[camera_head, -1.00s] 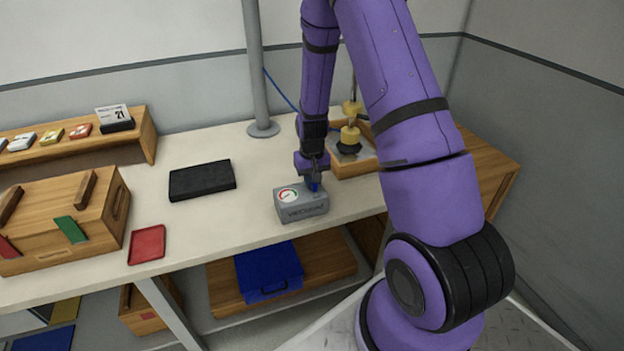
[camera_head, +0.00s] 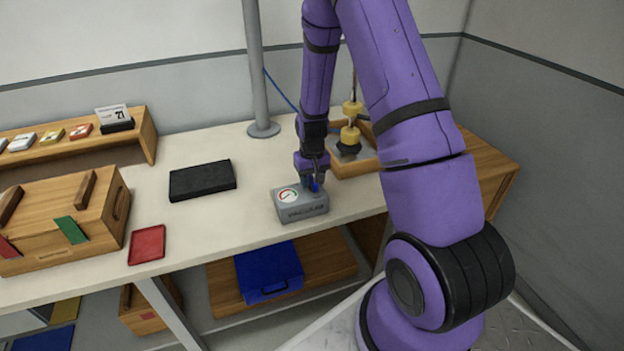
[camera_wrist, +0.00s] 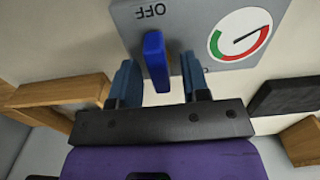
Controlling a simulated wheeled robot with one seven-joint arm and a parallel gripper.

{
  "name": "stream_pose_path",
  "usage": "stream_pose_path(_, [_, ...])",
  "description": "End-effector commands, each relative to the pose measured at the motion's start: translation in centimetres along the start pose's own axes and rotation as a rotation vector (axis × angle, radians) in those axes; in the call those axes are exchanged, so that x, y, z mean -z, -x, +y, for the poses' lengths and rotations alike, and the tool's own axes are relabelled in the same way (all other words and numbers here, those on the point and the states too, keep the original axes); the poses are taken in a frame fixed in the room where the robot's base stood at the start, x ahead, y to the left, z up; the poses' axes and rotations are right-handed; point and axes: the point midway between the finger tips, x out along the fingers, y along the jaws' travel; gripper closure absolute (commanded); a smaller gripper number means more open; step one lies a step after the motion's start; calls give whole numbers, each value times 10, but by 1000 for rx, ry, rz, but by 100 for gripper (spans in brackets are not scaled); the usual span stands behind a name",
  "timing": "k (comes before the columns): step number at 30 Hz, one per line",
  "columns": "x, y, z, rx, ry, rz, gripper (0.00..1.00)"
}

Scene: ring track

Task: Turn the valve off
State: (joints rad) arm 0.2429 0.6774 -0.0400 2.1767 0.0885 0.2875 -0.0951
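The valve is a blue lever handle (camera_wrist: 154,58) on a grey box (camera_head: 301,206) on the workbench. It also shows in the head view (camera_head: 315,187), partly hidden by my fingers. In the wrist view, an upside-down OFF label (camera_wrist: 150,12) is beside the handle's far end. A round gauge (camera_wrist: 240,35) with green and red arcs sits on the same box face, its needle toward the red side. My gripper (camera_wrist: 160,75) is open, with one finger on each side of the handle and visible gaps to it.
A wooden tray (camera_head: 362,168) with a hanging yellow fitting (camera_head: 351,132) stands behind and right of the box. A black slab (camera_head: 202,181) and red tray (camera_head: 147,245) lie to the left. A grey pole (camera_head: 255,70) rises behind. Bare bench lies between them.

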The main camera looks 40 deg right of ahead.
Motion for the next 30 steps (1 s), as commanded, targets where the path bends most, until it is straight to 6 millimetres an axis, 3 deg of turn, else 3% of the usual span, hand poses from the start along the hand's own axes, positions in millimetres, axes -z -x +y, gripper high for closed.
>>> stream_pose_path(7, [0,10,0,0,-1,1,57])
stream_pose_path(21, [0,87,0,0,1,3,57])
stream_pose_path(30, [0,108,0,0,1,0,57])
